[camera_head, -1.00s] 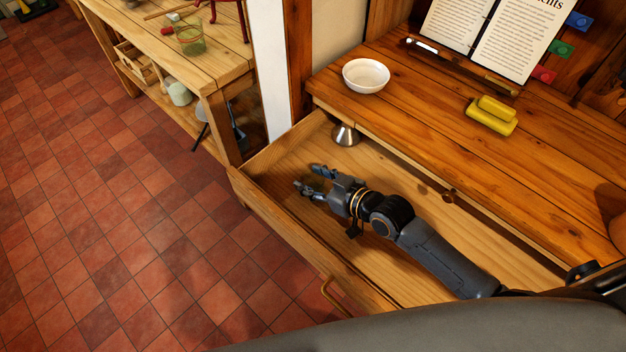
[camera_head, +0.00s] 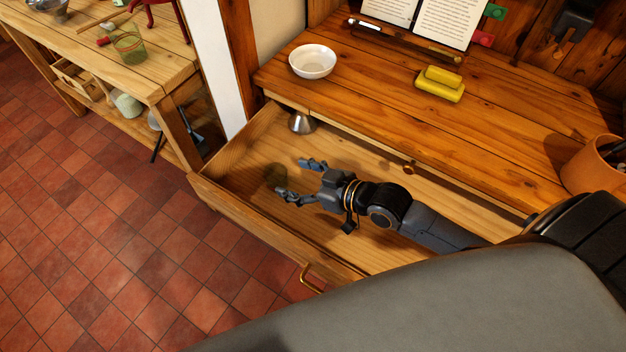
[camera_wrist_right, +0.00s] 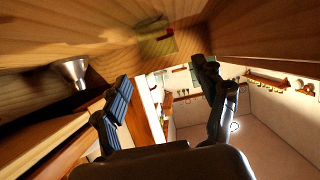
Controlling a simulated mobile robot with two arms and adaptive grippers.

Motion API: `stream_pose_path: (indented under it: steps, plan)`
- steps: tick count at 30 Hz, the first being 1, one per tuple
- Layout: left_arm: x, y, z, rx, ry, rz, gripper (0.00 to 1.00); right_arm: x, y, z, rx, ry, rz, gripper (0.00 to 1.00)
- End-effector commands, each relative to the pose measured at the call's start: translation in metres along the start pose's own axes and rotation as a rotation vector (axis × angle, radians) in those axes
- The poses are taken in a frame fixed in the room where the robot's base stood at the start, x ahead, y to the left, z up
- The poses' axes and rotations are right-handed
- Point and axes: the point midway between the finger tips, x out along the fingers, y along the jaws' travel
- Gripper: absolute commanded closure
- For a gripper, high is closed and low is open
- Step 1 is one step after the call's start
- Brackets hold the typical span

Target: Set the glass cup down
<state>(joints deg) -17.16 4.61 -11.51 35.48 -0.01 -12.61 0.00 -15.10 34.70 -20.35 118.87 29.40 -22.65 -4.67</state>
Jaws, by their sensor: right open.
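My right gripper (camera_head: 292,177) is open inside the pulled-out drawer, with its fingers pointing left. My left gripper is not in view.
The wooden drawer (camera_head: 340,262) sits under a desk with a white bowl (camera_head: 312,63) and a yellow sponge-like block (camera_head: 440,88). A metal funnel-like object (camera_head: 302,124) is at the drawer's back. A green glass (camera_head: 129,48) stands on the left bench. The drawer floor is mostly clear.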

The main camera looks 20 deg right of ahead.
Motion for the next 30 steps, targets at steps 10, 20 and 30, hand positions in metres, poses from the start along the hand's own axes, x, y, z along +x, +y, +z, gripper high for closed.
stream_pose_path:
  steps: [10,20,30]
  plan:
    - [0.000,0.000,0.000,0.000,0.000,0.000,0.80,-0.049,0.000,0.001,0.001,-0.002,0.000,0.29]
    - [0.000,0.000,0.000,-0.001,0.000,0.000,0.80,-0.054,0.000,0.000,0.001,0.000,0.000,0.29]
    - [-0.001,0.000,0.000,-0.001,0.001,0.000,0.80,-0.054,0.000,-0.001,0.001,0.000,0.000,0.29]
